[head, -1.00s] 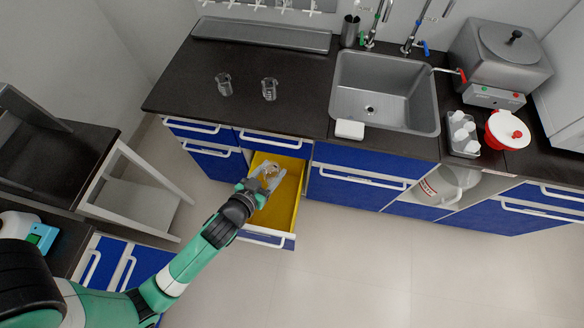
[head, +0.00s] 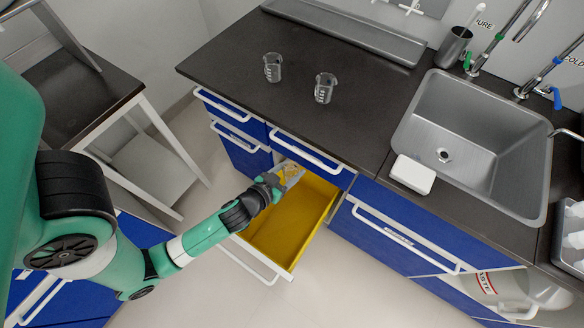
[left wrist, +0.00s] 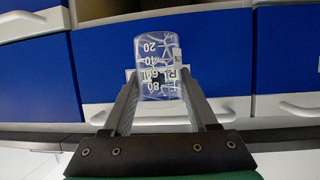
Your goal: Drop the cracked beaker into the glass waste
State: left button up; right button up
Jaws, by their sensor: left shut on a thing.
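My left gripper (head: 285,178) is over the far end of the open drawer in the head view. In the head view the held beaker is too small to tell clearly. A white waste bin (head: 505,285), with part of the label "WASTE" readable, stands in the lower cabinet opening at the bottom right. My right gripper is not in view.
The pulled-out drawer (head: 275,235) has a yellow inside. Two clear beakers, one left (head: 272,67) and one right (head: 325,87), stand on the dark counter (head: 240,75). A sink (head: 460,150) is to the right. Open floor lies in front of the cabinets.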

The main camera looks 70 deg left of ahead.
aim_at(286, 181)
pick_arm(q)
notch_tip(286, 181, down, 4)
jog(key=b, duration=0.3)
jog(key=shift+f, duration=0.25)
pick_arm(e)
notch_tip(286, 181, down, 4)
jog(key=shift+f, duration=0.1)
pick_arm(q)
jog(key=o, duration=1.4)
jog(key=shift+o, duration=0.2)
jog(key=p+v, duration=0.3)
jog(key=v, duration=0.8)
jog(key=shift+s+d+r, duration=0.15)
jog(key=shift+s+r, duration=0.1)
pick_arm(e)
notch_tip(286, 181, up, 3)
